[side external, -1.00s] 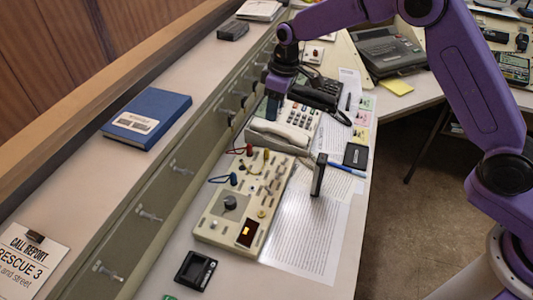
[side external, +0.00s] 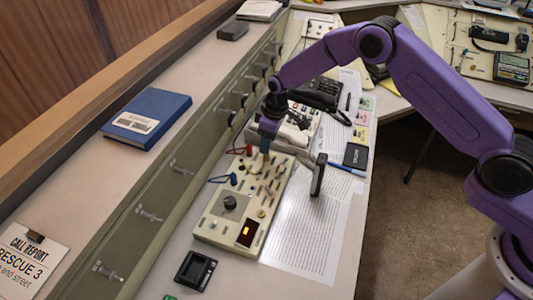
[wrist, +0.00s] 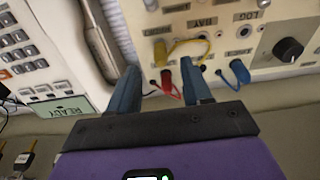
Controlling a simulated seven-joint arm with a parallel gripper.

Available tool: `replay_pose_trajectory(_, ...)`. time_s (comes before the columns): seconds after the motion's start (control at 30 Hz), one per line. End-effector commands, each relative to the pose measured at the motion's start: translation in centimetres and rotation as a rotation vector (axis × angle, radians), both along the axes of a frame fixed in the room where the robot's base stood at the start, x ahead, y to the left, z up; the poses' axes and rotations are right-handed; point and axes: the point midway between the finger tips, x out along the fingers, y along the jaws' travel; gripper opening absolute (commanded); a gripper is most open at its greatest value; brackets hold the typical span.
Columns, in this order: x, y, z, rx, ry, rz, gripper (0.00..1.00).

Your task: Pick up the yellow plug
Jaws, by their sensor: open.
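The yellow plug (wrist: 160,53) stands on the beige switch panel (wrist: 270,50), with its yellow cord (wrist: 190,44) looping to the right. In the side view the yellow plug (side external: 266,157) shows just below my fingertips. My gripper (wrist: 158,68) is open and empty; in the wrist view the yellow plug appears between its two fingertips, slightly beyond them. In the side view my gripper (side external: 266,147) points down, low over the panel's far end. I cannot tell whether the fingers are around the plug or still above it.
A red plug (wrist: 167,80) is close beside the yellow one, near the fingers. A blue plug (wrist: 238,72) is further right. A black knob (wrist: 288,49) rises from the panel. A beige phone (wrist: 25,45) is close on the left. A black upright object (side external: 319,175) stands on papers.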

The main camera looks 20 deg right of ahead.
Motion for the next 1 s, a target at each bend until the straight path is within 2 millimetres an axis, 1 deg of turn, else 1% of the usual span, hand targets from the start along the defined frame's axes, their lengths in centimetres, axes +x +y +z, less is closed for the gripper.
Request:
replay_pose_trajectory(0.03, -0.1, 0.1, -0.8, -0.001, 0.004, 0.000, 0.49)
replay_pose_trajectory(0.13, 0.0, 0.2, -2.4, -0.001, 0.003, 0.000, 0.49)
replay_pose_trajectory(0.3, 0.2, 0.4, -4.1, 0.000, 0.002, -0.001, 0.49)
replay_pose_trajectory(0.4, 0.3, 0.4, -4.4, 0.001, -0.001, -0.001, 0.49)
replay_pose_trajectory(0.6, 0.3, 0.5, -4.4, 0.001, -0.001, -0.001, 0.49)
replay_pose_trajectory(0.63, 0.3, 0.4, -4.4, 0.001, -0.001, -0.001, 0.46)
replay_pose_trajectory(0.67, 0.3, 0.5, -4.4, 0.001, -0.001, -0.001, 0.36)
replay_pose_trajectory(0.7, 0.3, 0.5, -4.4, 0.000, 0.000, -0.001, 0.23)
replay_pose_trajectory(0.77, 0.3, 0.4, -4.4, 0.000, 0.000, -0.001, 0.03)
replay_pose_trajectory(0.8, 0.3, 0.5, -4.4, 0.000, 0.000, -0.001, 0.00)
replay_pose_trajectory(1.0, 0.3, 0.4, -4.4, 0.000, 0.000, -0.001, 0.00)
